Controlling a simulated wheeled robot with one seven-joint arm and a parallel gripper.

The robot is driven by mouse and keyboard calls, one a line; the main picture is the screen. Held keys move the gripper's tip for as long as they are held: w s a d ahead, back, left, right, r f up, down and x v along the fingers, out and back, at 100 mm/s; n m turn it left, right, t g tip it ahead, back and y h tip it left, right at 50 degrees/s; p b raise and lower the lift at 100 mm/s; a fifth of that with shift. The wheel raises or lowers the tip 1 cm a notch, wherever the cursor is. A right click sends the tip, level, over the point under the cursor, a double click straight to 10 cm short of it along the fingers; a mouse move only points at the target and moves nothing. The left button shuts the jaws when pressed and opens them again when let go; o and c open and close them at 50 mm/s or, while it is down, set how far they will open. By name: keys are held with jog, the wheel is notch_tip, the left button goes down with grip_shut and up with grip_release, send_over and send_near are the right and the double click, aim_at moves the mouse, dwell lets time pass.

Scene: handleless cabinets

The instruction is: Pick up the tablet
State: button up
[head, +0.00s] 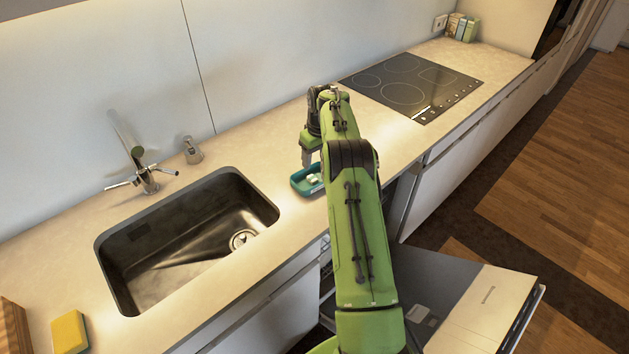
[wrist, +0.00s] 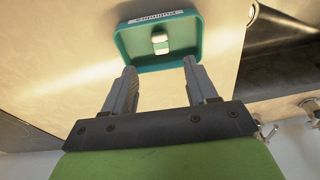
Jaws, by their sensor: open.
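The tablet (wrist: 160,42) is a small white piece with a pale green part, lying inside a teal tray (wrist: 196,50) on the counter. In the head view the teal tray (head: 298,184) sits between the sink and the cooktop, with the white tablet (head: 313,178) in it, partly hidden by my arm. My gripper (wrist: 157,75) is open and empty, its two fingers apart at the near edge of the tray, with the tablet beyond the gap between them. In the head view my gripper (head: 308,157) points down at the tray's back edge.
A sink (head: 190,240) with a faucet (head: 140,170) lies left of the tray, a black cooktop (head: 412,85) to the right. A yellow sponge (head: 69,333) is at the front left. An open dishwasher door (head: 480,300) juts out below the counter.

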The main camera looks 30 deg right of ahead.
aim_at(313, 177)
jog(key=f, duration=0.3)
jog(key=shift+w, duration=0.4)
notch_tip(313, 177, down, 5)
jog(key=shift+w+a+r, duration=0.1)
jog(key=shift+w+f, duration=0.1)
jog(key=shift+f, duration=0.1)
jog(key=shift+r, duration=0.1)
jog(key=c, duration=0.3)
grip_shut()
jog(key=shift+r, duration=0.1)
